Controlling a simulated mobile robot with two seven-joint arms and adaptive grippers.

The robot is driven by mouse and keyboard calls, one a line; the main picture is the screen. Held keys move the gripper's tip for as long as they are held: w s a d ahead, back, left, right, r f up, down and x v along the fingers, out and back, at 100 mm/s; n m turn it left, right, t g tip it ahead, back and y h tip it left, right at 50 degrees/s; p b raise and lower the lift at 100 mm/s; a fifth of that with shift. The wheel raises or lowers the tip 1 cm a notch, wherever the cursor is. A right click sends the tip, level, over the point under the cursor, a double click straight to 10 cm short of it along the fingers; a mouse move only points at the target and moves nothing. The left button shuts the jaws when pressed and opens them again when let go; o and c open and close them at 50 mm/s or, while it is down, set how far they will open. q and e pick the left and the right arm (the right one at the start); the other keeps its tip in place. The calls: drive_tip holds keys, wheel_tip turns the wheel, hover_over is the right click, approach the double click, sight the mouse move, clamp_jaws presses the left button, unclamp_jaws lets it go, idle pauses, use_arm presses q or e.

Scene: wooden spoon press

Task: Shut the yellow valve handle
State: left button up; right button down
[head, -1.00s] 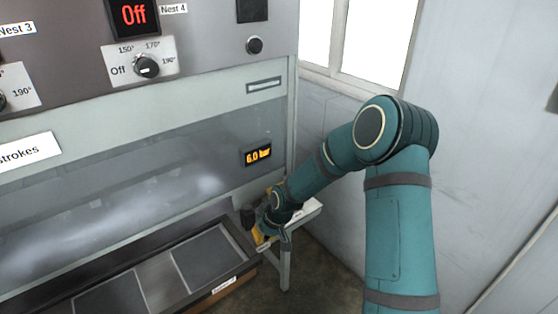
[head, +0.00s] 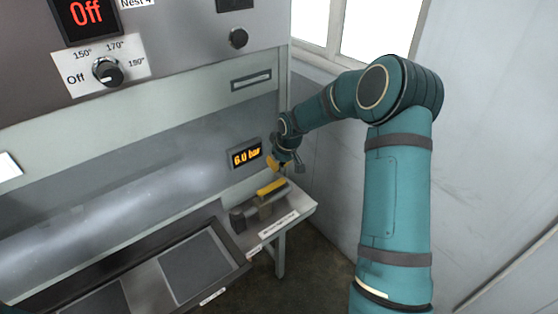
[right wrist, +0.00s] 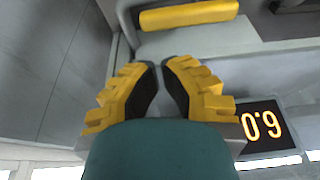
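The yellow valve handle (head: 271,187) is a short bar on a fitting above the small pale shelf at the press's right end. It also shows at the top of the right wrist view (right wrist: 188,14), lying roughly crosswise. My right gripper (head: 277,166) is above the handle, beside the pressure display, and apart from it. In the right wrist view its yellow fingers (right wrist: 160,62) have their dark pads brought close together with nothing between them. My left gripper is in neither current view.
A dark knob-like part (head: 237,219) stands left of the handle on the shelf (head: 300,206). The pressure display (head: 245,156) reads 6.0 bar. A dark-framed tray (head: 236,262) lies front left. A pale wall (head: 480,130) bounds the right side.

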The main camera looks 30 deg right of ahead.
sight(272, 190)
use_arm(q)
drive_tip(key=shift+r, duration=0.1)
use_arm(e)
drive_tip(key=x, duration=0.6)
drive_tip(key=shift+w+f, duration=0.15)
drive_tip(key=shift+f, duration=0.15)
